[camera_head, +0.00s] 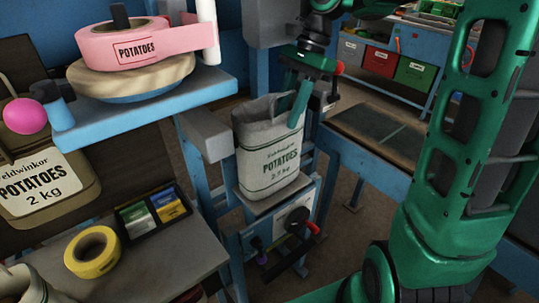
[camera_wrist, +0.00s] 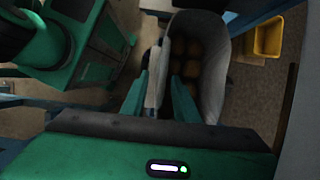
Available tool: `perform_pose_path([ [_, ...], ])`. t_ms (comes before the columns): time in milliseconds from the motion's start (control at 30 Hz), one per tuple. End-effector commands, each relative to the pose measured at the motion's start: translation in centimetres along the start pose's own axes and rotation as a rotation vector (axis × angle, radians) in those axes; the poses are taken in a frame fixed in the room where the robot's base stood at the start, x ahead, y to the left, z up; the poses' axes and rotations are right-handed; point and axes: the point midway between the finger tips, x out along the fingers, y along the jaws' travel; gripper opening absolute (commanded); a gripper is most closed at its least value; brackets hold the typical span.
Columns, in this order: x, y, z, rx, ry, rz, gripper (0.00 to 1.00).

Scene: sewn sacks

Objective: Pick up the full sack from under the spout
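The full sack (camera_head: 268,165) is pale grey, printed POTATOES, and stands upright with its top open on a small platform (camera_head: 285,196). In the wrist view the sack (camera_wrist: 212,60) shows brown potatoes inside. My gripper (camera_head: 297,108) points down at the sack's right upper side. In the wrist view my gripper (camera_wrist: 160,98) is open, with one finger on each side of the sack's near wall. I cannot tell whether either finger touches the cloth. A grey box-shaped part (camera_head: 268,22) hangs above and behind the sack; I cannot tell if it is the spout.
A blue shelf (camera_head: 150,100) with a pink POTATOES label roll (camera_head: 125,45) stands left of the sack. A grey table (camera_head: 150,245) holds yellow tape (camera_head: 93,252). A blue bench (camera_head: 400,60) with coloured bins is behind right. A yellow bin (camera_wrist: 268,36) shows in the wrist view.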

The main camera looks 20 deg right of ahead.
Motion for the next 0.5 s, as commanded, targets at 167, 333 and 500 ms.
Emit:
perform_pose_path([
  [167, 1.6, 0.1, 0.0, -0.001, 0.000, 0.001, 0.28],
  [333, 1.8, 0.0, 0.0, -0.001, 0.001, 0.000, 0.28],
  [500, 1.8, 0.0, 0.0, -0.001, 0.001, 0.000, 0.11],
])
